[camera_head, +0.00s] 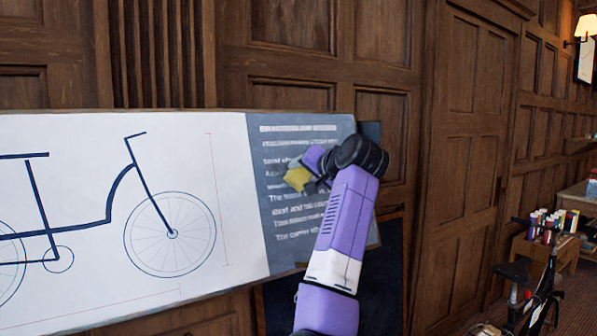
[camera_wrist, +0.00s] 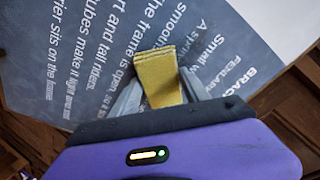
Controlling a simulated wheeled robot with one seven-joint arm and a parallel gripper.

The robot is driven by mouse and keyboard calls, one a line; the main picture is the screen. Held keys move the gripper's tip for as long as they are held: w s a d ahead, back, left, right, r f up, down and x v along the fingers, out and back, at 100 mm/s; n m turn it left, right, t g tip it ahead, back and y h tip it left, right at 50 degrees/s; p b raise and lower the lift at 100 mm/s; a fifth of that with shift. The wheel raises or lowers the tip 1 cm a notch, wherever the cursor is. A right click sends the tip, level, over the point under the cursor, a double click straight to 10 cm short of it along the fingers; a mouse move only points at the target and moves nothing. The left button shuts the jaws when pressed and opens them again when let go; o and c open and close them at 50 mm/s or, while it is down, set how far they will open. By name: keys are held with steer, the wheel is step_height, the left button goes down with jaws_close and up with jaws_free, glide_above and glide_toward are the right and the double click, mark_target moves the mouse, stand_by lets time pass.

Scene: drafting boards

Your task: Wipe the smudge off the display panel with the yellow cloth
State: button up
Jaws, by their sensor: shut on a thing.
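The display panel (camera_head: 284,258) is the grey-blue section with white text at the right end of a large board. It also fills much of the wrist view (camera_wrist: 62,103). My gripper (camera_head: 313,170) is in front of the panel's upper right half. It is shut on the folded yellow cloth (camera_head: 297,179), which sticks out past the fingertips toward the panel. In the wrist view my gripper (camera_wrist: 158,88) pinches the cloth (camera_wrist: 157,66) between both fingers. I cannot tell whether the cloth touches the panel. I cannot clearly make out the smudge; my arm and the cloth hide part of the text.
The white part of the board (camera_head: 90,180) carries a blue bicycle drawing, left of the panel. A wood-panelled wall (camera_head: 285,60) stands behind. At the far right are a bicycle (camera_head: 540,285), a cabinet with colourful items (camera_head: 541,250) and a lit wall lamp (camera_head: 586,26).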

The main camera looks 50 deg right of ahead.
mark_target(264, 177)
steer(key=d+p, duration=0.1)
steer(key=s+d, duration=0.1)
steer(key=d, duration=0.1)
steer(key=shift+d+p, duration=0.1)
steer(key=shift+p, duration=0.25)
steer(key=shift+w, duration=0.1)
steer(key=shift+w+a, duration=0.2)
steer(key=shift+a, duration=0.65)
steer(key=shift+w+a, duration=0.15)
steer(key=shift+a, duration=0.65)
steer(key=shift+w+a+p, duration=0.4)
steer(key=shift+w+a, duration=0.1)
steer(key=shift+a, duration=1.15)
steer(key=shift+w+a+p, duration=0.35)
steer(key=shift+w+a, duration=0.2)
steer(key=shift+a, duration=1.05)
steer(key=shift+w+a+p, duration=0.4)
steer(key=shift+w+a, duration=0.1)
steer(key=shift+a, duration=1.15)
steer(key=shift+d+r+p+v, duration=0.15)
steer(key=shift+p+v, duration=0.35)
steer(key=shift+v, duration=1)
steer(key=shift+d+r+p+v, duration=0.15)
steer(key=shift+p+v, duration=0.35)
steer(key=shift+v, duration=0.95)
